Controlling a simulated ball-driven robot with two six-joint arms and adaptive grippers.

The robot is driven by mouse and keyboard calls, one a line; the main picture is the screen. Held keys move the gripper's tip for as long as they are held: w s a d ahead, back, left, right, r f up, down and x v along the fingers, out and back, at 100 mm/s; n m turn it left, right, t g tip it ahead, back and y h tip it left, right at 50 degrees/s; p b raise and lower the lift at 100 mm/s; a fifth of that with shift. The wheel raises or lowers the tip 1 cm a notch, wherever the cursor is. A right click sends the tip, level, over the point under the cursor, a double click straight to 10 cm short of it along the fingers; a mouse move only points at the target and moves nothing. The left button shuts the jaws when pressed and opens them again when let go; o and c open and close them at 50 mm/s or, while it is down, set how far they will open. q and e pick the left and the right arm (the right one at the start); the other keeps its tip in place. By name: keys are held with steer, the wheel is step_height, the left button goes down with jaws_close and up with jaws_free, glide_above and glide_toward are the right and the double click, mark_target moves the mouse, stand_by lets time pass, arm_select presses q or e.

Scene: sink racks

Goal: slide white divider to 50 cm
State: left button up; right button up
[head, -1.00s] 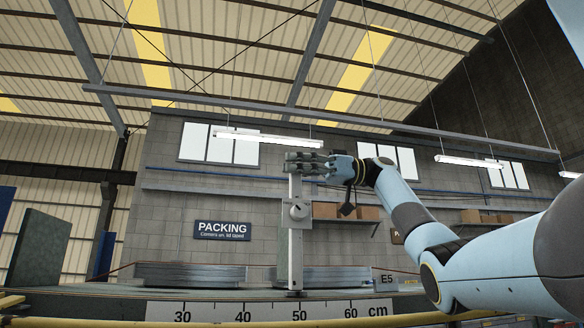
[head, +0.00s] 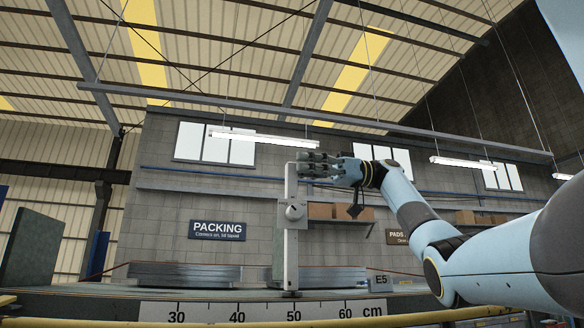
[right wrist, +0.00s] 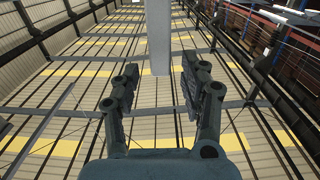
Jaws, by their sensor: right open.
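The white divider (head: 291,240) stands upright in the head view, with a grey plate and round knob (head: 293,212) on its upper half. Its foot is at about the 50 mark of the cm scale (head: 262,311), perhaps a hair to the left. My right gripper (head: 304,165) is open at the right side of the divider's top. In the right wrist view the divider (right wrist: 158,38) shows beyond and between the spread fingers, which are empty. Whether a fingertip touches it I cannot tell. My left gripper is not in view.
A stack of grey sheets (head: 185,276) lies behind the scale to the left of the divider. An E5 tag (head: 381,279) stands to the right. A yellow rail (head: 90,322) runs along the front.

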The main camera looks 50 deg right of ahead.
steer(key=v, duration=0.9)
